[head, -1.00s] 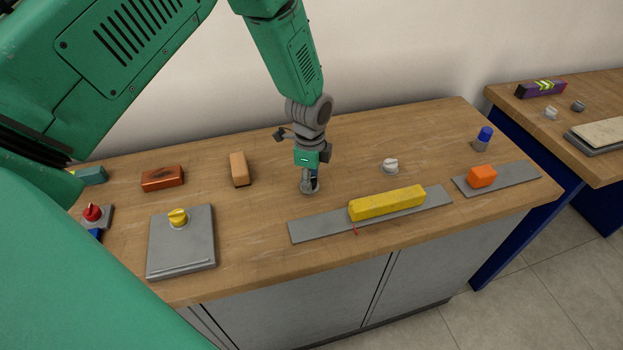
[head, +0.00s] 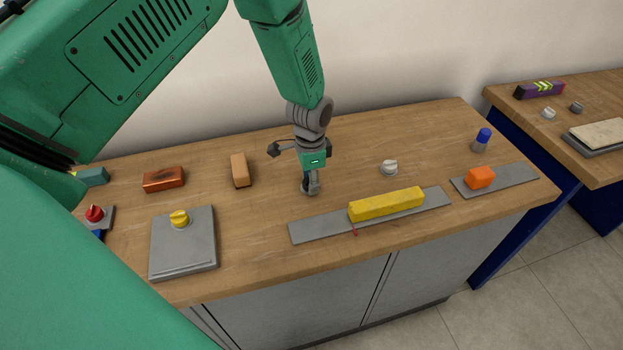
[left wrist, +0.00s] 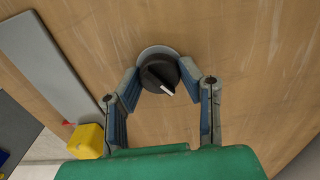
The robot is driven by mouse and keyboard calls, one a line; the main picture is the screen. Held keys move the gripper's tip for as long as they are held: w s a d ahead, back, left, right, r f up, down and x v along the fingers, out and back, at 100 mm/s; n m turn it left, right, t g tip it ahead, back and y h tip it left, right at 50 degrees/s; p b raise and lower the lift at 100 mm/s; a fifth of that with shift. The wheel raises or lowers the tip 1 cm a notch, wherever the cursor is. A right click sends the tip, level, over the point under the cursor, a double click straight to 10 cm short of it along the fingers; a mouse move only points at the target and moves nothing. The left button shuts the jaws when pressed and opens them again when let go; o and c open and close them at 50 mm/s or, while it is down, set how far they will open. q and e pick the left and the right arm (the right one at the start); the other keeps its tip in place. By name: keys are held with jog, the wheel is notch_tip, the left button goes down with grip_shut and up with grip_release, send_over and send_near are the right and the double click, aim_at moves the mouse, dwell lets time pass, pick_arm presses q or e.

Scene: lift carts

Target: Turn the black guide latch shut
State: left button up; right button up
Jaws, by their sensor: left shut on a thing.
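The black guide latch (left wrist: 158,73) is a round dark knob with a white pointer mark, on a pale grey round base (left wrist: 150,51) fixed to the wooden bench. In the left wrist view the pointer slants toward the lower right. My left gripper (left wrist: 169,84) has a blue-padded finger on each side of the knob and is shut on it. In the head view my left gripper (head: 311,183) points down at the bench and hides most of the latch. My right gripper is not in view.
A yellow bar (head: 386,204) lies on a grey strip (head: 310,230) in front. A grey plate with a yellow knob (head: 180,218), an orange-tan block (head: 240,170) and a copper block (head: 164,179) stand left. A light grey knob (head: 389,167) stands right.

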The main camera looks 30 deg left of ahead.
pick_arm(q)
jog(key=n, duration=0.5)
jog(key=shift+n+p, duration=0.3)
jog(key=shift+n, duration=0.1)
jog(key=n, duration=0.5)
jog(key=shift+a, duration=0.1)
jog(key=shift+n, duration=0.4)
jog(key=o, duration=1.1)
jog(key=shift+f, duration=0.1)
notch_tip(320, 180, up, 12)
jog(key=shift+w+f, duration=0.1)
jog(key=shift+w, duration=0.05)
